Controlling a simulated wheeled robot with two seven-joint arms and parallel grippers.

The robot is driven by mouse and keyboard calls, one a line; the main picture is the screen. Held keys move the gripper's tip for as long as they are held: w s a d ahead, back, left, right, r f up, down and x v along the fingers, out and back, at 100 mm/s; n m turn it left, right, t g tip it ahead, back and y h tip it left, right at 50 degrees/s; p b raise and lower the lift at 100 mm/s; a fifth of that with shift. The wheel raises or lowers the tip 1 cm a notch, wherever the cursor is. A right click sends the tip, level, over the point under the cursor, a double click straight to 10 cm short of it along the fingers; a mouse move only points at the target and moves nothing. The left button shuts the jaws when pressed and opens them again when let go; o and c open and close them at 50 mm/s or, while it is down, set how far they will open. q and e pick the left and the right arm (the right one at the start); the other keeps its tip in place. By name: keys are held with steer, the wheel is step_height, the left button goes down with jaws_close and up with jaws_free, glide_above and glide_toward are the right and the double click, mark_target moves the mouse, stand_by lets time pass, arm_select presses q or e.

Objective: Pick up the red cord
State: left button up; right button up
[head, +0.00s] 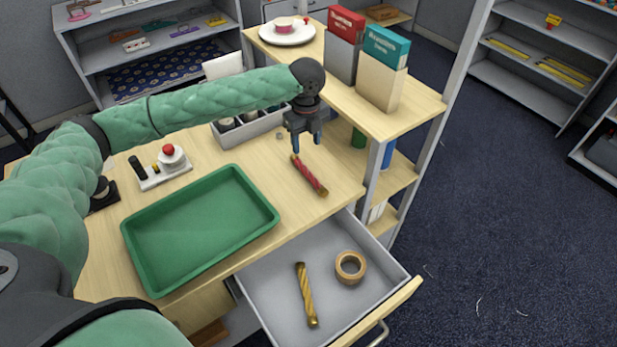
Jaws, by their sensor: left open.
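The red cord (310,176), a short straight bundle with tan ends, lies on the wooden table near its right edge. My left gripper (307,146) points down just above and behind the cord's far end. Its two fingers are apart with nothing between them, and I see a gap between them and the cord's middle. My right gripper is not in view.
A green tray (200,228) lies left of the cord. An open grey drawer (262,285) in front holds a yellow cord (306,294) and a tape roll (350,267). A grey divided bin (250,130) and a shelf unit (425,112) stand close by.

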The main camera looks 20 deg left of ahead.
mark_target(308, 171)
arm_select(q)
step_height(308, 171, down, 4)
steer(key=b, duration=0.2)
steer(key=shift+r+b, duration=0.1)
steer(key=shift+b, duration=0.3)
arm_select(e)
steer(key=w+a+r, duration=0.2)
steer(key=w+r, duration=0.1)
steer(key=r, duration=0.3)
arm_select(q)
steer(key=shift+d+f+p, duration=0.1)
steer(key=shift+f+p, duration=0.4)
steer(key=shift+f, duration=0.7)
step_height(308, 171, down, 4)
steer(key=shift+d+r+p, duration=0.1)
steer(key=shift+d+p, duration=0.05)
steer(key=shift+p, duration=1)
steer(key=shift+f, duration=0.65)
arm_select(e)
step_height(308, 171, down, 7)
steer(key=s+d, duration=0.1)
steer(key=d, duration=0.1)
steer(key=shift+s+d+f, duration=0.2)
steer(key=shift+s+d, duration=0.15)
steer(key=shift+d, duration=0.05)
arm_select(q)
steer(key=c, duration=1.1)
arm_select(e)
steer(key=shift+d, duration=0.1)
